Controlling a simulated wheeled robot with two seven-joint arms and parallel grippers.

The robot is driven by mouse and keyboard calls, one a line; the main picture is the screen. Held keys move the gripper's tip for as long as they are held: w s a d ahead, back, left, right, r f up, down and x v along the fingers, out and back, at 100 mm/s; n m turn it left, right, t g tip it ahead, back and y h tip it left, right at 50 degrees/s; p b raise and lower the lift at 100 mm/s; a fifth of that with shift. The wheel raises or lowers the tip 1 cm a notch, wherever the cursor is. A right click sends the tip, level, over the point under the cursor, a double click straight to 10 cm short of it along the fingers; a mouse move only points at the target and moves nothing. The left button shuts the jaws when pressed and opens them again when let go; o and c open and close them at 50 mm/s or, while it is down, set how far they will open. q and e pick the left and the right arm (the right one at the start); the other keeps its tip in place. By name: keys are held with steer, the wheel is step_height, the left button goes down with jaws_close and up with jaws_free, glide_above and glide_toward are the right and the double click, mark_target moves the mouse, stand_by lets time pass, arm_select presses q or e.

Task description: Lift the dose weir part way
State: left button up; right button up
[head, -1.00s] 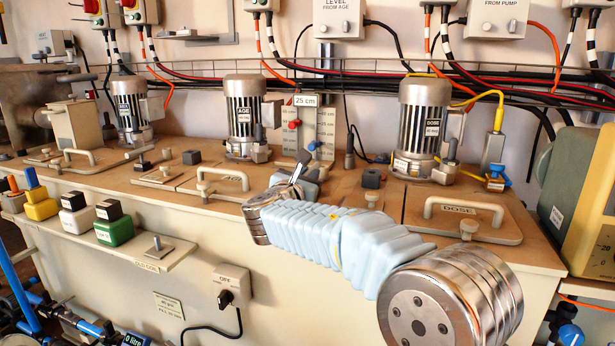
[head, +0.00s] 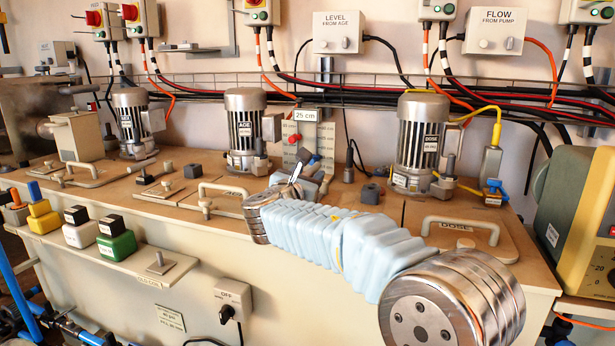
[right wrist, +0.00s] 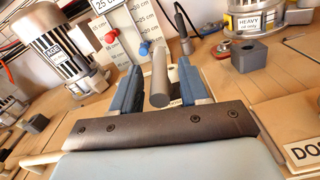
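The scale plate (head: 300,152), headed 25 cm, stands behind the tank top with a red knob (head: 294,139) and a blue knob (head: 315,158). In the right wrist view the red knob (right wrist: 110,37) is above the blue knob (right wrist: 144,48). My right gripper (head: 303,177) is in front of this plate. In the right wrist view its blue fingers (right wrist: 158,84) stand on either side of a grey round bar (right wrist: 159,75), with narrow gaps visible. The bar's lower attachment is hidden, and I cannot tell whether it belongs to the dose weir. My left gripper is not in view.
The DOSE lid (head: 460,235) with its handle is at the right. The AGE motor (head: 246,130) and DOSE motor (head: 418,145) flank the scale plate. A dark block (head: 371,193) and a cabled probe (head: 349,168) stand close to the gripper's right.

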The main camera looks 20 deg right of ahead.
steer(key=shift+s, duration=0.1)
steer(key=b+v, duration=0.2)
steer(key=v, duration=1.1)
steer(key=shift+s+a, duration=0.2)
steer(key=shift+a, duration=0.05)
